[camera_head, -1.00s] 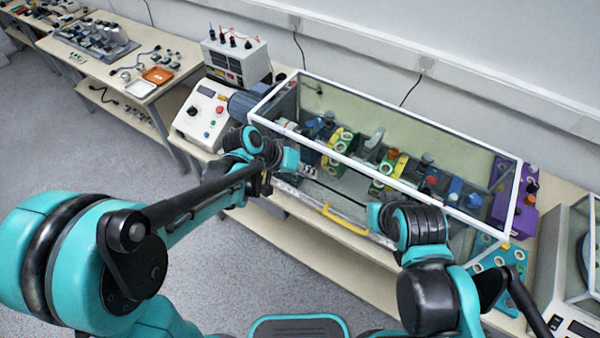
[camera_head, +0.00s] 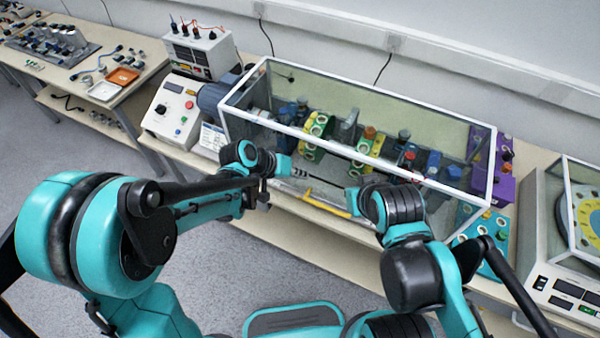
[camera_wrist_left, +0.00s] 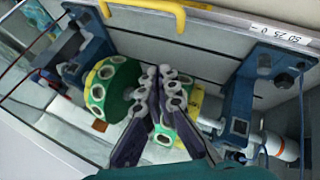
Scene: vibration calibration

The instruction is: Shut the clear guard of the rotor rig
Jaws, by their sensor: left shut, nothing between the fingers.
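The clear guard (camera_head: 355,152) is a white-framed box standing down over the rotor rig, its yellow handle (camera_head: 325,206) low at the front. I cannot tell whether a gap remains under its lower edge. My left gripper (camera_head: 303,173) is in front of the front panel, just above the handle's left end, shut and empty. In the left wrist view its fingers (camera_wrist_left: 160,103) are together, with green and yellow rotor discs (camera_wrist_left: 105,85) behind them. The handle (camera_wrist_left: 145,18) lies at the top there. My right gripper's fingers are hidden near the teal wrist part (camera_head: 354,200).
A control box (camera_head: 172,108) and a power supply (camera_head: 203,50) stand left of the rig. A purple block (camera_head: 503,175) and a teal plate (camera_head: 490,228) sit at its right end. A balance-like instrument (camera_head: 560,240) stands far right. Open floor lies in front of the bench.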

